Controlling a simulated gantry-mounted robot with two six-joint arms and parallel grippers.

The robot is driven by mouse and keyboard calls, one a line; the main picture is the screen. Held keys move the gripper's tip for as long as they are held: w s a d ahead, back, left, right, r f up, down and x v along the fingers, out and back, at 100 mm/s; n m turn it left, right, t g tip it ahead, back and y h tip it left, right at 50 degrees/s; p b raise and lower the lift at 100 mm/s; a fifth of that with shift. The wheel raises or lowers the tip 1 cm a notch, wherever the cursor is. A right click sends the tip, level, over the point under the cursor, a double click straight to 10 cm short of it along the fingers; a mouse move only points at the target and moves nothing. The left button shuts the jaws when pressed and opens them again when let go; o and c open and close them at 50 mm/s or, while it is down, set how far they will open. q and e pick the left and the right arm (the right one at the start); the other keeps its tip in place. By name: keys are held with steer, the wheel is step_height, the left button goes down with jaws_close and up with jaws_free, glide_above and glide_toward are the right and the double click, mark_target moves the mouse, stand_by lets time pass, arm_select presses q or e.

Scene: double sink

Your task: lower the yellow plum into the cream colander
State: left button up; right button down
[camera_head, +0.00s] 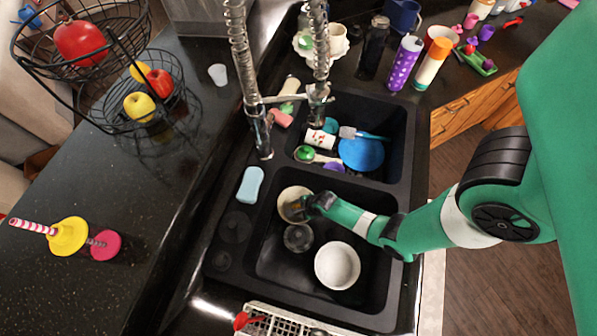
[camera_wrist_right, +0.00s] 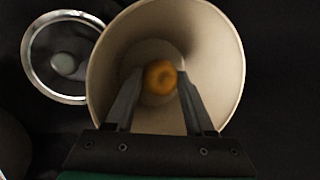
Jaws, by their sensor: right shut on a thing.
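The cream colander (camera_head: 285,196) stands in the near sink basin, at its upper left in the head view. In the right wrist view the colander (camera_wrist_right: 225,50) is seen from above, with deep, smooth-looking walls. My right gripper (camera_wrist_right: 160,82) reaches into its opening, with the yellow plum (camera_wrist_right: 160,72) between its fingertips. The plum looks orange-yellow in the shade. The gap between plum and colander floor cannot be told. In the head view my right gripper (camera_head: 306,205) is over the colander and I cannot make out the plum. My left gripper is not in view.
A clear glass (camera_head: 298,237) stands close beside the colander, and a white bowl (camera_head: 337,265) sits lower right in the same basin. The far basin holds a blue plate (camera_head: 361,154) and several other items. The tall faucet (camera_head: 262,100) rises beside the far basin.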

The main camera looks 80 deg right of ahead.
steer(key=shift+c, duration=0.9)
jaws_free()
steer(key=shift+r, duration=0.1)
steer(key=p+v, duration=0.5)
steer(key=v, duration=0.6)
steer(key=shift+r+p, duration=0.25)
steer(key=shift+p, duration=0.1)
